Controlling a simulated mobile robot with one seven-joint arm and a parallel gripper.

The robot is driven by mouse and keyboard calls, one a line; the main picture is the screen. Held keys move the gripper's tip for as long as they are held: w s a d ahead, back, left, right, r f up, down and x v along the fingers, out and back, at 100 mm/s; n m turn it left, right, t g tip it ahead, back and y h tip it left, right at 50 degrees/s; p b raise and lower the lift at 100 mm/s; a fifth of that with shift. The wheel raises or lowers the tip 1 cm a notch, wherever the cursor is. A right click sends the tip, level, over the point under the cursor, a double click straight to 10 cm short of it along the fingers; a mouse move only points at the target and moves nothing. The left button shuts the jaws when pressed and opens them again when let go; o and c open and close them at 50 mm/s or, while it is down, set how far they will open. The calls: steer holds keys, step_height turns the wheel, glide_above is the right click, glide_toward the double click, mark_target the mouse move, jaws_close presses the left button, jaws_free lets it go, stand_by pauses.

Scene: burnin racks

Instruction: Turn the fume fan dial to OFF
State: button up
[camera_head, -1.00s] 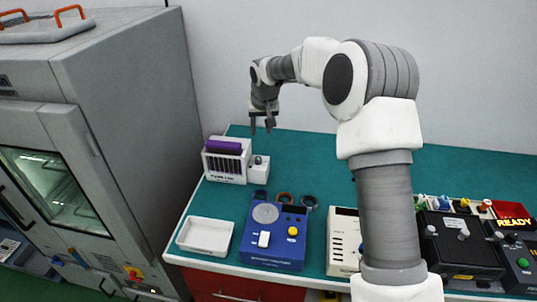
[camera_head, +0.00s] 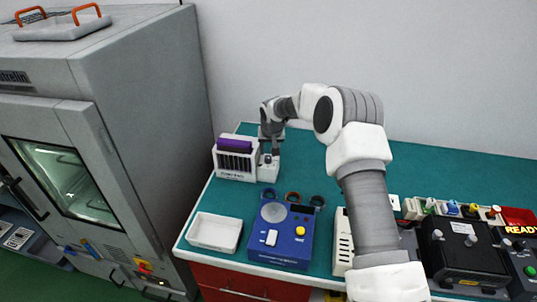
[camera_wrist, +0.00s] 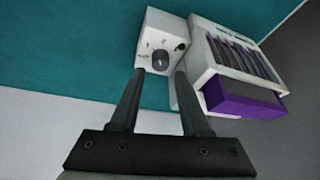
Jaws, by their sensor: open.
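The fume fan dial (camera_wrist: 161,60) is a dark round knob on the face of a small white control box (camera_wrist: 155,38). The box stands beside a white unit with slots and a purple block (camera_wrist: 243,98). The dial's setting is too small to read. My gripper (camera_wrist: 158,72) is open in the wrist view, its two dark fingers reaching toward the box with the dial showing between their tips. Whether they touch it I cannot tell. In the head view my gripper (camera_head: 268,158) is down over the box (camera_head: 268,172), partly hiding it, and the slotted unit (camera_head: 234,160) is just to its left.
A white tray (camera_head: 214,232) and a blue device (camera_head: 283,236) stand near the front edge of the green bench (camera_head: 440,163). Several small rings lie behind the blue device. Dark control boxes (camera_head: 462,250) are at the right. A grey chamber (camera_head: 130,120) stands at the left.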

mark_target(268, 157)
steer(key=shift+x, duration=2.15)
steer(key=shift+c, duration=0.3)
jaws_close()
